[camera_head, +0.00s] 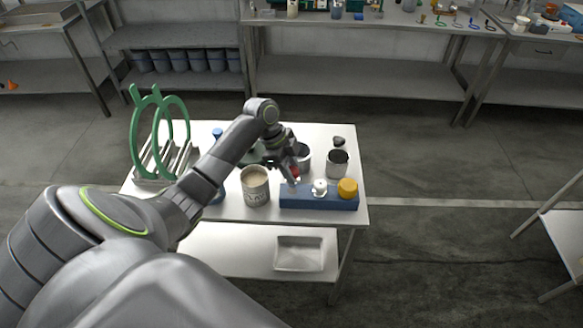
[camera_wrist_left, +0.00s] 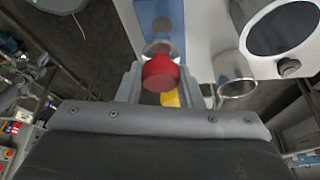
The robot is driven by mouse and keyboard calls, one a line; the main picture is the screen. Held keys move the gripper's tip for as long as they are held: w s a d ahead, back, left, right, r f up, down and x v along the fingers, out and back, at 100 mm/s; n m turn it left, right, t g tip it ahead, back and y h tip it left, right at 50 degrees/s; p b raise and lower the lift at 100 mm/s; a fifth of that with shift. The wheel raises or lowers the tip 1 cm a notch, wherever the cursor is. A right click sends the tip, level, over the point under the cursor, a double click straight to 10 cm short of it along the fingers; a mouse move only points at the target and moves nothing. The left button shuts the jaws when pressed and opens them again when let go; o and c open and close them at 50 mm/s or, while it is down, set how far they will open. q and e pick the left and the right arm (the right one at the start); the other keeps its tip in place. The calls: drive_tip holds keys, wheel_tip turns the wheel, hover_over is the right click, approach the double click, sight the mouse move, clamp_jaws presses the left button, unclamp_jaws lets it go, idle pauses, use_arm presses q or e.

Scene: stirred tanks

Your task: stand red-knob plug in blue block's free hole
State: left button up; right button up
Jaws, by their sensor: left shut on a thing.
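The blue block (camera_head: 300,202) lies along the front right of the white table. A white-knob plug (camera_head: 320,187) stands in its middle and a yellow-knob plug (camera_head: 348,188) at its right end. My left gripper (camera_head: 294,174) is over the block's left end, pointing down, shut on the red-knob plug (camera_head: 295,171). In the left wrist view the red knob (camera_wrist_left: 160,74) sits between the fingers, with the blue block (camera_wrist_left: 172,10) and a dark round spot on it beyond. The yellow knob (camera_wrist_left: 170,99) shows partly behind. The red plug's lower end is hidden; I cannot tell whether it touches the block.
A labelled can (camera_head: 255,188) stands just left of the block. A rack with green rings (camera_head: 137,135) is at the table's left. A shallow tray (camera_head: 299,253) lies on the lower shelf.

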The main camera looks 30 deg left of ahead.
use_arm(q)
drive_tip(key=shift+p, duration=0.7)
idle(1.5)
drive_tip(key=shift+f+b, duration=1.7)
drive_tip(key=shift+f, duration=0.8)
drive_tip(key=o, duration=1.1)
drive_tip(key=shift+a+r, duration=0.1)
drive_tip(key=b+v, duration=0.3)
drive_tip(key=v, duration=1.4)
drive_tip(key=shift+r, duration=0.15)
